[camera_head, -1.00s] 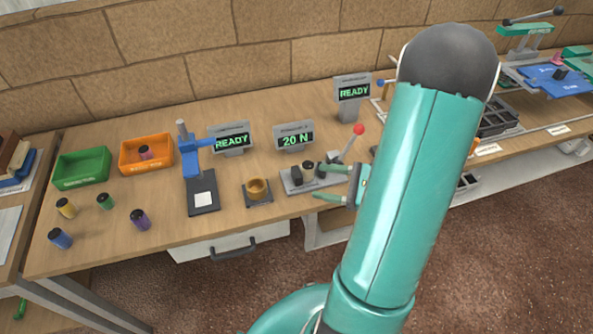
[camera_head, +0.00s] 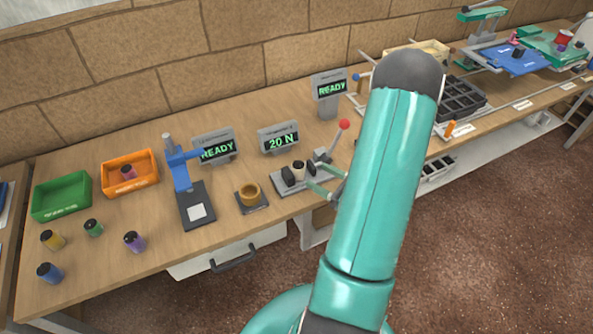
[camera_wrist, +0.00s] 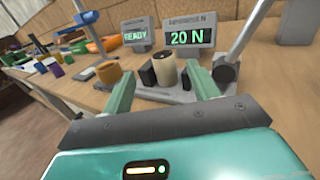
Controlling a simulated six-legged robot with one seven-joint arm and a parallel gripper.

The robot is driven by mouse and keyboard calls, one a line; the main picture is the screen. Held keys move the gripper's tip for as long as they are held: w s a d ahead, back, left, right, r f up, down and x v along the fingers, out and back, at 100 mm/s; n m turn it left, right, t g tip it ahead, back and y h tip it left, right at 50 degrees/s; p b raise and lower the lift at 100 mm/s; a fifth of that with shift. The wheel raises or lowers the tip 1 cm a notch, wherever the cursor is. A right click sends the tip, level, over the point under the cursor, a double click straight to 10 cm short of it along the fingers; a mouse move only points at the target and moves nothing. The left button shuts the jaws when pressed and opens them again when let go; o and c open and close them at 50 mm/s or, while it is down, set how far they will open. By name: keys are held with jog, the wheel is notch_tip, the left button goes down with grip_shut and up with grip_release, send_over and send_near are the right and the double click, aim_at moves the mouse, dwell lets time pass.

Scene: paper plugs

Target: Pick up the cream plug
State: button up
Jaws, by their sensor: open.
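The cream plug (camera_head: 298,168) is a short upright cylinder with a dark top in the head view. It stands in a grey test fixture (camera_head: 282,190) beside a black block (camera_head: 288,177). In the wrist view the cream plug (camera_wrist: 165,70) shows its pale side, just beyond and between the fingertips. My gripper (camera_head: 316,176) is open and empty, with its green fingers pointing at the fixture from the right in the head view. In the wrist view my gripper (camera_wrist: 162,76) has one finger on each side of the plug's line. I cannot tell whether they touch anything.
A red-knobbed lever (camera_head: 344,124) rises from the fixture, close to my fingers. A "20 N" display (camera_head: 278,138) stands behind it. Green (camera_head: 61,199) and orange (camera_head: 130,184) bins are farther left.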

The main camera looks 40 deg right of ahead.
aim_at(299, 165)
jog(key=x, duration=0.8)
jog(key=shift+w+d+f, duration=0.15)
jog(key=shift+w+f, duration=0.05)
jog(key=shift+f, duration=0.1)
jog(key=shift+c, duration=0.2)
jog(key=c, duration=1.1)
jog(key=shift+r, duration=0.1)
jog(key=shift+r, duration=0.5)
jog(key=s+r, duration=0.8)
jog(key=s, duration=0.1)
jog(key=s+d+r, duration=0.1)
jog(key=s+r, duration=0.2)
jog(key=s, duration=0.2)
jog(key=shift+r, duration=0.4)
